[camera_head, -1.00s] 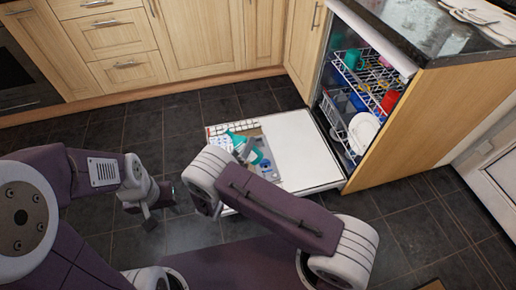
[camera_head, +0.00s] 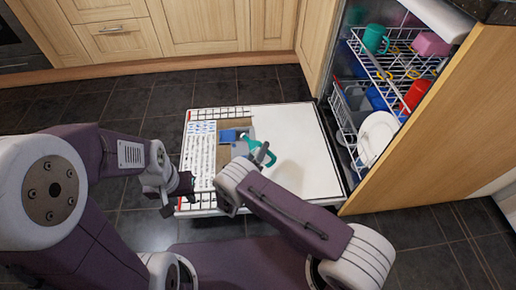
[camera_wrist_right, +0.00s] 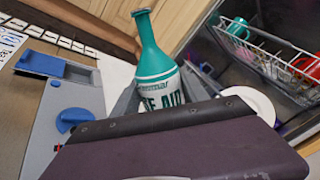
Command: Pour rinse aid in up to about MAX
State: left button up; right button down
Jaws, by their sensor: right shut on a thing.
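The rinse aid bottle (camera_wrist_right: 155,75) is teal with a white label and stands in the right wrist view with its neck toward the top. My right gripper (camera_wrist_right: 160,100) is shut on it; its purple body hides the bottle's lower part. In the head view the bottle (camera_head: 260,154) shows small and partly covered over the open dishwasher door (camera_head: 300,150). The grey dispenser (camera_wrist_right: 65,95) is left of the bottle, with a blue rectangular part (camera_wrist_right: 40,64) and a blue rounded part (camera_wrist_right: 76,119). My left gripper (camera_head: 177,198) looks open and empty, left of the door.
The dishwasher (camera_head: 345,60) stands at the right, with racks (camera_head: 388,62) holding a teal mug (camera_head: 375,38), a red cup (camera_head: 416,94) and a white plate (camera_head: 376,135). Wooden cabinets (camera_head: 205,25) line the back. Dark tiled floor (camera_head: 120,95) lies clear left of the door.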

jog(key=f+n+b, duration=0.1)
jog(key=f, duration=0.1)
jog(key=d+f+n+b, duration=0.1)
jog(key=f+b, duration=0.1)
jog(key=f+n+b, duration=0.1)
jog(key=f+b, duration=0.1)
jog(key=shift+s+d+f+n, duration=0.15)
jog(key=shift+s+f+n, duration=0.05)
jog(key=shift+s+n, duration=0.2)
jog(key=shift+f, duration=0.1)
dwell(0.5)
jog(key=shift+s+d+f+n, duration=0.1)
jog(key=shift+f+n, duration=0.05)
jog(key=shift+n, duration=0.45)
jog(key=shift+b, duration=0.3)
jog(key=shift+d+f+n, duration=0.1)
jog(key=shift+f+n, duration=0.25)
jog(key=shift+n, duration=0.05)
jog(key=shift+r, duration=0.1)
